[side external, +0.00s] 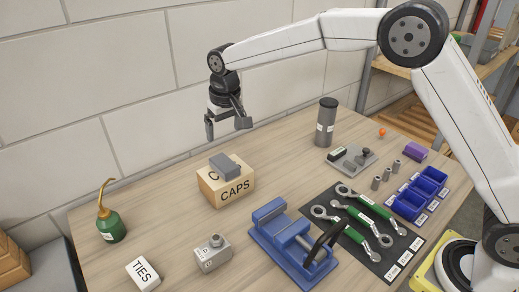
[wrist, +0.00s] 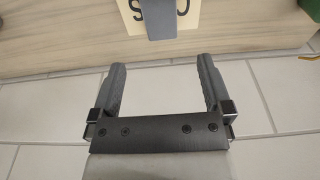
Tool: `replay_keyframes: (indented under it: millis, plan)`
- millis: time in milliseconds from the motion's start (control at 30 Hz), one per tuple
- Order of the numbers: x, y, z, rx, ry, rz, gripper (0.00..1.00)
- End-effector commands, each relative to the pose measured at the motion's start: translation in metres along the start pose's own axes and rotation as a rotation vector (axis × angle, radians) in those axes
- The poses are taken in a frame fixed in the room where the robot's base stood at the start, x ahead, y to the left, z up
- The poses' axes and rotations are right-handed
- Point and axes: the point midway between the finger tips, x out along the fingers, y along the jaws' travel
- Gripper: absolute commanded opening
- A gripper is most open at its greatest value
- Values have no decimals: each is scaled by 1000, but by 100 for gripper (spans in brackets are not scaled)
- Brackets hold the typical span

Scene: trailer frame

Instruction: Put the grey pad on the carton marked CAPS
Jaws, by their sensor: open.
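The grey pad (side external: 226,166) lies on top of the carton marked CAPS (side external: 236,192), partly covering the lettering on its top face. My gripper (side external: 226,126) is above the pad and carton, open and empty, with clear space between its fingers and the pad. In the wrist view my open gripper (wrist: 160,68) has nothing between its fingers. The pad (wrist: 161,19) and part of the carton (wrist: 189,10) show at the top edge there, beyond the fingertips. The rest of the carton is cut off in that view.
A TIES box (side external: 142,273), a green oil can (side external: 111,227) and a grey block (side external: 212,254) stand at left and front. A blue vise (side external: 283,240), a wrench mat (side external: 330,195), blue bins (side external: 410,203) and a dark cylinder (side external: 326,122) stand to the right.

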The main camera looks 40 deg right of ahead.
Motion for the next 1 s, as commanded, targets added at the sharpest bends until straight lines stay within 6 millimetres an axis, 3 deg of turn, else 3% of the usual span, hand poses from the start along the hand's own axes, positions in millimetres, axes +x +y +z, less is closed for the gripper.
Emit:
replay_keyframes:
  millis: [667,867,1000]
  plan:
    - [-1,5,4,1,2,-1,100]
    - [1,22,22,0,7,-3,100]
    - [2,41,44,0,15,-5,100]
